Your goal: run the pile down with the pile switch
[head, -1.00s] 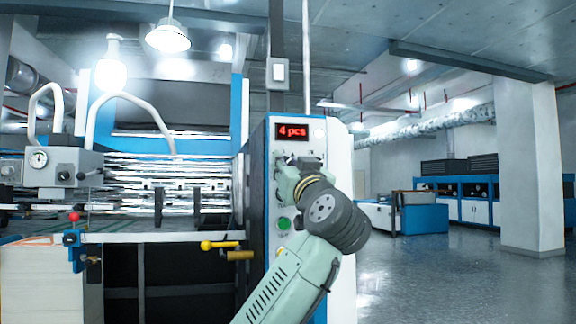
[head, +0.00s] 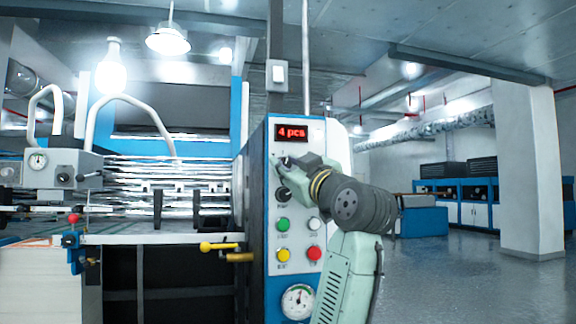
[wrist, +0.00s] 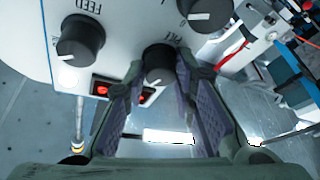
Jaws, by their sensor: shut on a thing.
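The pile switch is a black knob (wrist: 160,65) with a pale pointer line on the machine's control panel (head: 266,290). Its upside-down label is partly hidden. In the wrist view my gripper (wrist: 161,72) has one finger on each side of this knob and is shut on it. In the head view my gripper (head: 283,160) is at the upper left of the panel, under the red "4 pcs" display (head: 291,132), and hides most of the knob. The pile seems to be the pale stack (head: 38,285) at the lower left.
The FEED knob (wrist: 80,38) is beside my gripper in the wrist view. Another black knob (head: 283,195) is below it on the panel. Green (head: 283,224), yellow (head: 282,255) and red (head: 313,254) buttons and a gauge (head: 297,301) are lower. Open floor lies right.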

